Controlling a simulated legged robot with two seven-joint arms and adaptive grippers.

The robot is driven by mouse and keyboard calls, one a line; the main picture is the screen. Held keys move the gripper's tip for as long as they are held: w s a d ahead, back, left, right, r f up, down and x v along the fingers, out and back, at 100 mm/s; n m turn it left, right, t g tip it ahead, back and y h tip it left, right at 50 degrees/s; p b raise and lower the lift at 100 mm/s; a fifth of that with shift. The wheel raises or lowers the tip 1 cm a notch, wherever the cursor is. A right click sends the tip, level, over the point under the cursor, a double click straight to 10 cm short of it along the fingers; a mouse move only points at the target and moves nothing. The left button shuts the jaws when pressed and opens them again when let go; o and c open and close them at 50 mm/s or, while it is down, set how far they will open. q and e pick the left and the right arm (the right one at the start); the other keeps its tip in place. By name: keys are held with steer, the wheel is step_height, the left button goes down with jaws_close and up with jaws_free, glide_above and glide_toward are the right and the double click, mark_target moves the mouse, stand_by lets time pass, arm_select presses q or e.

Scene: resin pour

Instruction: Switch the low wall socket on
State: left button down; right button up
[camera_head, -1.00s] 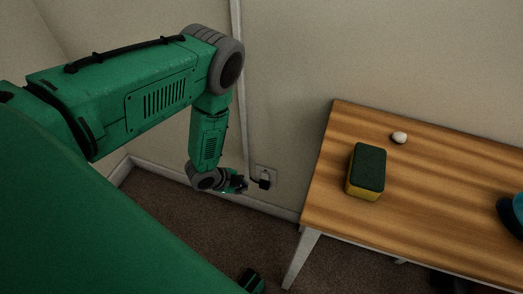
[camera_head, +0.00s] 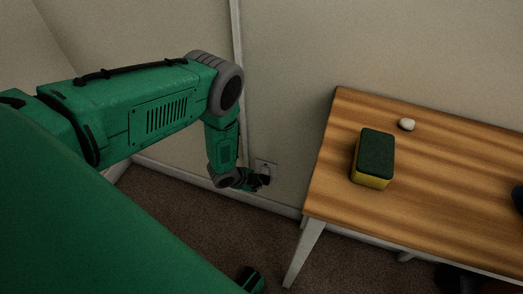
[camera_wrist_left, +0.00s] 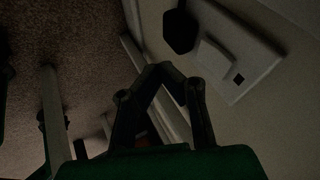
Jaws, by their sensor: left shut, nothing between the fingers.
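The low wall socket (camera_head: 262,164) is a pale plate on the wall, left of the table and just above the skirting. In the left wrist view the socket plate (camera_wrist_left: 245,52) is tilted at the upper right, with a black plug (camera_wrist_left: 180,30) on it and a small dark square near one corner. My left gripper (camera_head: 263,181) is at the socket's lower part and partly covers it. In the left wrist view its fingers (camera_wrist_left: 160,70) meet, empty, just beside the plate. I cannot tell whether they touch it. The switch position is not clear.
A wooden table (camera_head: 440,165) stands to the right, its near leg (camera_head: 304,250) close to the arm. On it are a green and yellow sponge (camera_head: 374,155) and a small white object (camera_head: 406,124). White skirting (camera_head: 190,177) runs along the wall above brown carpet (camera_head: 190,225).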

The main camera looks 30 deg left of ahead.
mark_target(266, 178)
arm_select(q)
steer(key=shift+w+a+f+b, duration=0.1)
steer(key=shift+w+a+b, duration=0.15)
steer(key=shift+w, duration=0.75)
steer(key=shift+w+a+f+b, duration=0.1)
steer(key=shift+w+a+b, duration=0.15)
steer(key=shift+w, duration=0.7)
arm_select(e)
steer(key=shift+f, duration=0.8)
